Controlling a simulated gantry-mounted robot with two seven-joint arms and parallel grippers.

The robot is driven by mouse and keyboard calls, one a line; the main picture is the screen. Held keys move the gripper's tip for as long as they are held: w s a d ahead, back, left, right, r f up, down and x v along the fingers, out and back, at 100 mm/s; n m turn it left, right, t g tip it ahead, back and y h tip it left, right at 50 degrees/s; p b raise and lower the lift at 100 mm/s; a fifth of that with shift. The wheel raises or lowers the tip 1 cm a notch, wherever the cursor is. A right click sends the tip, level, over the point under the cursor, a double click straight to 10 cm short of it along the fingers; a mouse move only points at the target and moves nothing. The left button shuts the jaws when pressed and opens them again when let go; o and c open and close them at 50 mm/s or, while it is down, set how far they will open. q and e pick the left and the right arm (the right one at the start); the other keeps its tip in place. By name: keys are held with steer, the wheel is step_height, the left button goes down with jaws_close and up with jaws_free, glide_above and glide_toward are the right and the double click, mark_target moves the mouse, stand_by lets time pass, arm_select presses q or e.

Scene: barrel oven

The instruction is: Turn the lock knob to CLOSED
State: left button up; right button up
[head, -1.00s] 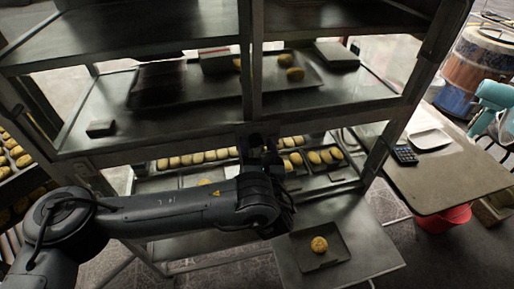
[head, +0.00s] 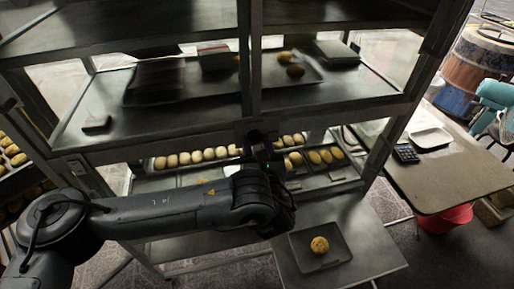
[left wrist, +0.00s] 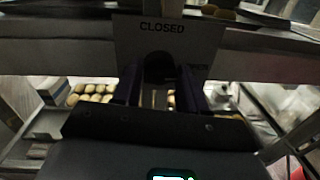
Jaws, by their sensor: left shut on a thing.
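The knob's pointer direction cannot be made out. My right gripper is not in view.
Trays of round buns (head: 205,156) lie on the shelf behind the gripper. A tray with one bun (head: 319,245) rests on a low surface in front. A side table (head: 455,180) with a white plate (head: 433,138) and a calculator (head: 406,153) stands at right.

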arm_select(q)
steer(key=shift+w+d+f+n+y+b, duration=0.1)
steer(key=shift+n+y+b, duration=0.35)
steer(key=shift+n+b, duration=4.75)
steer(key=shift+d+f+n+y+b, duration=0.1)
steer(key=shift+n+y+b, duration=0.35)
steer(key=shift+n+b, duration=4.7)
steer(key=m+b, duration=0.3)
steer(key=o, duration=0.7)
steer(key=shift+a, duration=0.1)
steer(key=o, duration=0.3)
steer(key=shift+r+t, duration=0.1)
steer(key=shift+t, duration=0.2)
